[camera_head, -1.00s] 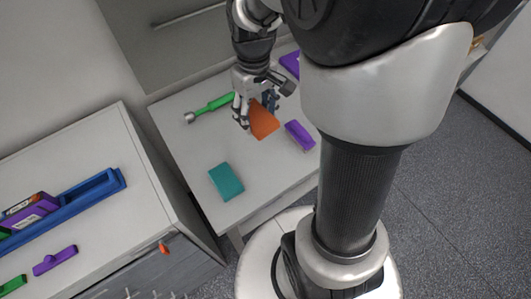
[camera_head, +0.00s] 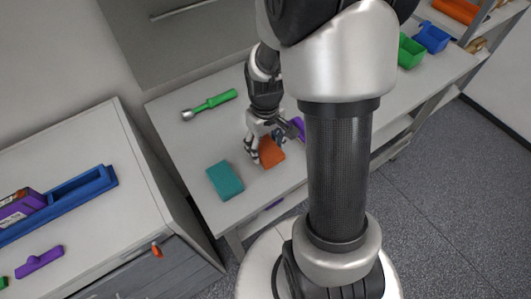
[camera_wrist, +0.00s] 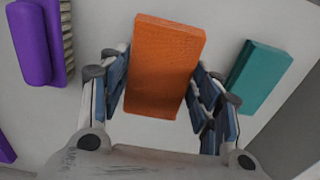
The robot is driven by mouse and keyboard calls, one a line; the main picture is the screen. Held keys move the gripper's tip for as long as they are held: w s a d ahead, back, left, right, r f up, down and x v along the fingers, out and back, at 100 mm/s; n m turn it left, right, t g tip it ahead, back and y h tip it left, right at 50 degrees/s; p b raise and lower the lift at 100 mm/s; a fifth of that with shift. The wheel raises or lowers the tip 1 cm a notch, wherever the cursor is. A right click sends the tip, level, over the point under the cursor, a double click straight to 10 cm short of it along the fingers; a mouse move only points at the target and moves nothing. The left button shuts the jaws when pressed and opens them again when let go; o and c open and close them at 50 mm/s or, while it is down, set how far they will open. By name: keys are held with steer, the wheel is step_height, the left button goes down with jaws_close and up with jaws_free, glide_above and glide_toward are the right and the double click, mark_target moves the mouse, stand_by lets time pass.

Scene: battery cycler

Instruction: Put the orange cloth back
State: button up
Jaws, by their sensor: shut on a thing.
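The orange cloth (camera_head: 271,153) is a folded block over the light table, right of the teal cloth. In the wrist view the orange cloth (camera_wrist: 164,66) sits between the two finger pads. My gripper (camera_head: 262,150) is shut on it; the fingers also show in the wrist view (camera_wrist: 162,92). I cannot tell whether the cloth touches the table. The teal cloth (camera_head: 225,180) lies flat on the table (camera_head: 205,145), apart from the orange one, and shows at the right in the wrist view (camera_wrist: 258,75).
A green-handled tool (camera_head: 210,105) lies at the table's back left. A purple brush-like item (camera_wrist: 40,40) is beside the cloth in the wrist view. Green (camera_head: 410,50) and blue (camera_head: 432,37) bins stand at the far right. A cabinet with a blue tray (camera_head: 85,190) is at left.

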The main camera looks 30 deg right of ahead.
mark_target(266, 147)
steer(key=shift+f+b, duration=0.5)
steer(key=shift+f, duration=1.3)
steer(key=shift+f, duration=0.2)
steer(key=o, duration=1.1)
steer(key=shift+r, duration=0.1)
